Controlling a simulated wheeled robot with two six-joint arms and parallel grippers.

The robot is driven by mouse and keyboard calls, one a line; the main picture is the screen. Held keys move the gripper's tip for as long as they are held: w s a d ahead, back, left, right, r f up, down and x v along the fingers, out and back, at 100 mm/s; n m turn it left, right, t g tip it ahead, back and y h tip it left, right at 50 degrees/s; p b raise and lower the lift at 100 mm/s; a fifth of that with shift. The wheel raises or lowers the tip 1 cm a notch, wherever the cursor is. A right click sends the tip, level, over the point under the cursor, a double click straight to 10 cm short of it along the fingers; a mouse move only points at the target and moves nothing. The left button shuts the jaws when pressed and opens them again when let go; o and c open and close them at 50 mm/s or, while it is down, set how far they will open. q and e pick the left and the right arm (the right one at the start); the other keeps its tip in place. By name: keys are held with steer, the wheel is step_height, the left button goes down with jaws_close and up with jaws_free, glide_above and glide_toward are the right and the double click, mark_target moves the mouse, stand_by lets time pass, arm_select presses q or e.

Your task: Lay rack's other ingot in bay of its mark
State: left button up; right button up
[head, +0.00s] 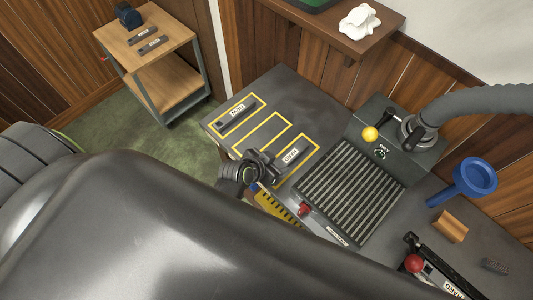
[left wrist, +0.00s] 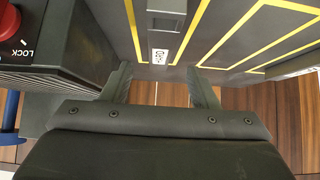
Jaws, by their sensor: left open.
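A dark ingot (head: 225,119) with a white label lies in the far-left yellow-outlined bay on the bench. The middle bay (head: 262,133) is empty. In the nearer bay (head: 312,150) a white label (head: 291,155) shows beside my left gripper (head: 262,172), which partly covers that bay. In the left wrist view my left gripper (left wrist: 160,92) is open, with nothing between its fingers. A white label (left wrist: 159,55) and a dark block (left wrist: 166,5) lie ahead of it, inside yellow lines. Two more labelled ingots, a far one (head: 139,37) and a near one (head: 153,45), lie on the wooden cart. Label words are too small to read surely.
The wooden cart (head: 178,31) stands apart from the bench, with a dark blue object (head: 128,15) on top. My arm hides the foreground.

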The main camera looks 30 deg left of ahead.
arm_select(q)
steer(key=shift+v, duration=2.5)
steer(key=s+a+r+n+g+y, duration=0.2)
steer(key=s+a+r, duration=0.2)
steer(key=s+a, duration=0.35)
steer(key=s+a+r+n+g+y, duration=0.3)
steer(key=s+a, duration=0.4)
steer(key=s, duration=0.1)
step_height(320, 180, down, 30)
steer(key=a+g+b, duration=0.1)
steer(key=b, duration=0.4)
steer(key=s+d+f+g+h+b, duration=0.1)
steer(key=s+f+b, duration=0.1)
steer(key=s+f, duration=1.3)
step_height(320, 180, down, 3)
steer(key=shift+r+b, duration=0.2)
steer(key=shift+b, duration=0.15)
